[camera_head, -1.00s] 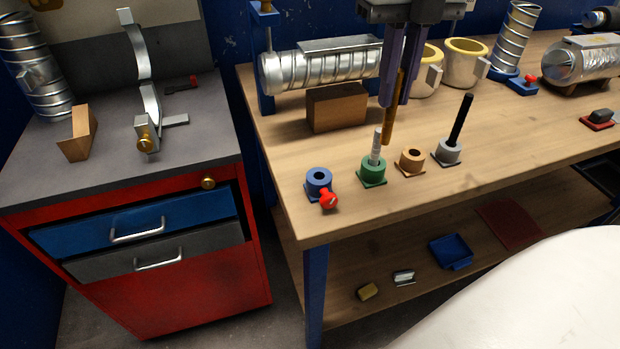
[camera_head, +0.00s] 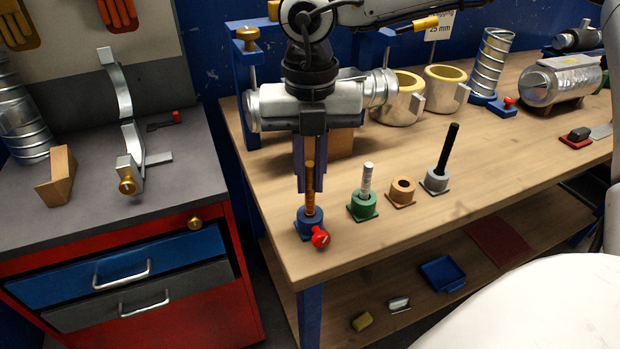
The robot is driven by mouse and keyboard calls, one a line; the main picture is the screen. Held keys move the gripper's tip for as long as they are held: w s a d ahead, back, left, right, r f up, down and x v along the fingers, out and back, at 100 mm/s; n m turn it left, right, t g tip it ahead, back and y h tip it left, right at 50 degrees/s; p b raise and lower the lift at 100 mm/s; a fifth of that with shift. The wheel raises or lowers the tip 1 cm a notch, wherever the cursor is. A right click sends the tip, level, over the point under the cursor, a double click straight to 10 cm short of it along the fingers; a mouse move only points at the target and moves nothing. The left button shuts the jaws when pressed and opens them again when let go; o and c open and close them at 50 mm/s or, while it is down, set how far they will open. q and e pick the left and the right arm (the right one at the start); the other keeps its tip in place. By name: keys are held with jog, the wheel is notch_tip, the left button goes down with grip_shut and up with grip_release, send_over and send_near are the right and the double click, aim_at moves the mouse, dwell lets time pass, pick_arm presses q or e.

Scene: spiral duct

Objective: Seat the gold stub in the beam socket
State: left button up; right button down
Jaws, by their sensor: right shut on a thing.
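My right gripper (camera_head: 310,180) points straight down at the front left of the workbench. Its purple fingers are shut on the upright gold stub (camera_head: 310,198). The stub's lower end meets the top of a blue socket (camera_head: 308,226) with a red knob (camera_head: 320,237) on its front. I cannot tell how far the end is inside the opening. No label marks which socket is the beam socket. To the right stand a green socket (camera_head: 363,207) holding a pale rod, an empty orange socket (camera_head: 402,192) and a grey socket (camera_head: 436,182) holding a black rod. My left gripper is not in view.
A ribbed metal duct (camera_head: 381,88) and a wooden block (camera_head: 341,142) are behind my right gripper, partly hidden. Two metal collars (camera_head: 446,88) stand farther right. A red drawer cabinet (camera_head: 222,252) is on the left. The bench front right of the sockets is clear.

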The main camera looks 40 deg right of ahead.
jog(key=shift+f, duration=0.7)
jog(key=shift+f, duration=0.15)
jog(key=c, duration=1.8)
grip_release()
jog(key=shift+o, duration=0.2)
jog(key=shift+r, duration=0.25)
notch_tip(320, 180, up, 12)
jog(key=shift+f, duration=0.1)
